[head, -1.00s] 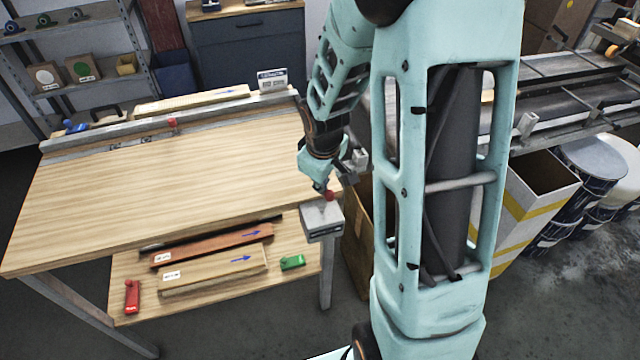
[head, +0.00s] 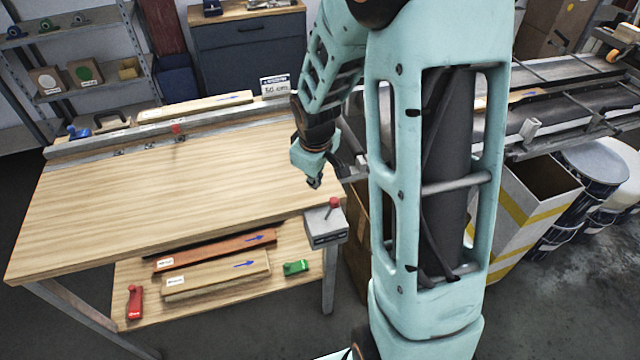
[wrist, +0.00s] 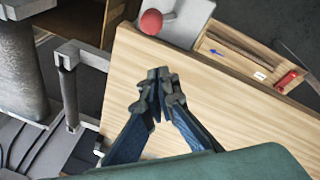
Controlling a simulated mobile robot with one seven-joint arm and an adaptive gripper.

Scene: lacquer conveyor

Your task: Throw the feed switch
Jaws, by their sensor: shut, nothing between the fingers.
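The feed switch is a grey box (head: 325,222) at the right front corner of the wooden workbench, with a short lever topped by a red ball knob (head: 334,202). In the head view the lever tilts slightly right. The red knob (wrist: 151,21) and box (wrist: 188,18) also show at the top of the wrist view. My gripper (head: 315,183) is over the bench's right edge, behind and above the switch, apart from the knob. In the wrist view its fingertips (wrist: 160,76) are together and empty, over the bare bench top.
The bench top (head: 180,190) is mostly clear, with a metal fence (head: 110,140) along its back. Boards (head: 215,275) lie on the lower shelf. A small sign (head: 275,86) stands at the back. A conveyor (head: 560,110) carrying a pale board (head: 525,95) runs at right.

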